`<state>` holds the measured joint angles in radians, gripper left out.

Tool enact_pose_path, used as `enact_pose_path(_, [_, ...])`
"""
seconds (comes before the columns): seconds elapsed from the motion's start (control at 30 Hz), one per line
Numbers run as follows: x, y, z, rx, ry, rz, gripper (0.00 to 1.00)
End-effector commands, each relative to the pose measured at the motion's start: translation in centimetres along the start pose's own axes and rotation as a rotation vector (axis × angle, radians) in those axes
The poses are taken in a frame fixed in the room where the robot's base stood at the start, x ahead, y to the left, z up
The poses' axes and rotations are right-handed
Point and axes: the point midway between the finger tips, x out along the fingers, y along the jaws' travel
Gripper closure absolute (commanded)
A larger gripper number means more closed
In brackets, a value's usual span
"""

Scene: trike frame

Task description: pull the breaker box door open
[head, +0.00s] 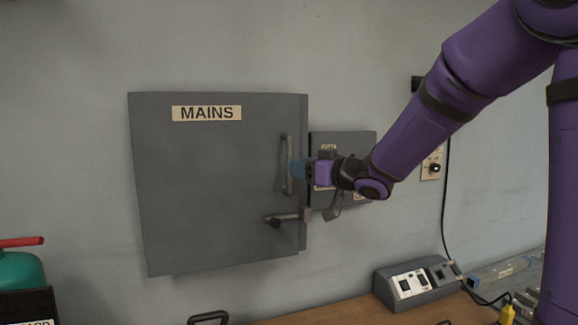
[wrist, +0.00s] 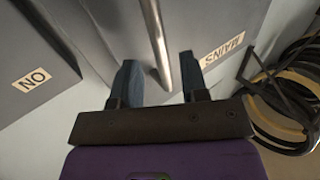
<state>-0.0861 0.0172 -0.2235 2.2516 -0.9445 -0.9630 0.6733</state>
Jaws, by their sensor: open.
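The breaker box door (head: 210,180) is a large grey panel labelled MAINS on the wall. It looks shut, or nearly so. Its upright bar handle (head: 289,165) is near the right edge; in the wrist view the handle (wrist: 157,40) is a pale metal bar. A latch lever (head: 285,217) lies roughly level below the handle, across the door's right edge. My gripper (head: 297,170) is at the handle from the right. In the wrist view my gripper (wrist: 158,60) is open, with the bar between its blue fingers and a gap on both sides.
A smaller grey box (head: 350,145) is on the wall right of the door, close to my wrist. A grey switch unit (head: 415,284) stands on the wooden bench (head: 330,312) below. A green cylinder (head: 20,270) is at lower left. Coiled cables (wrist: 285,105) show at right in the wrist view.

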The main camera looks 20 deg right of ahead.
Motion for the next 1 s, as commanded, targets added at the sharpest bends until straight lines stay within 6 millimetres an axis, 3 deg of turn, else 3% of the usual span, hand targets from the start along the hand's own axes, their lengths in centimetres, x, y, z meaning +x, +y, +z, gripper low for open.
enact_pose_path(0.1, [1.9,-0.1,0.0,0.001,0.0,-0.001,0.59])
enact_pose_path(0.3, [3.9,0.0,0.0,0.0,0.0,0.001,0.59])
enact_pose_path(0.67, [4.5,0.0,0.0,0.0,0.0,0.001,0.59])
enact_pose_path(0.7, [4.5,0.0,0.0,0.0,0.0,0.001,0.61])
enact_pose_path(0.87, [4.4,0.0,0.0,0.0,0.0,0.002,0.98])
enact_pose_path(1.0, [4.4,0.0,0.0,0.0,0.0,0.002,1.0])
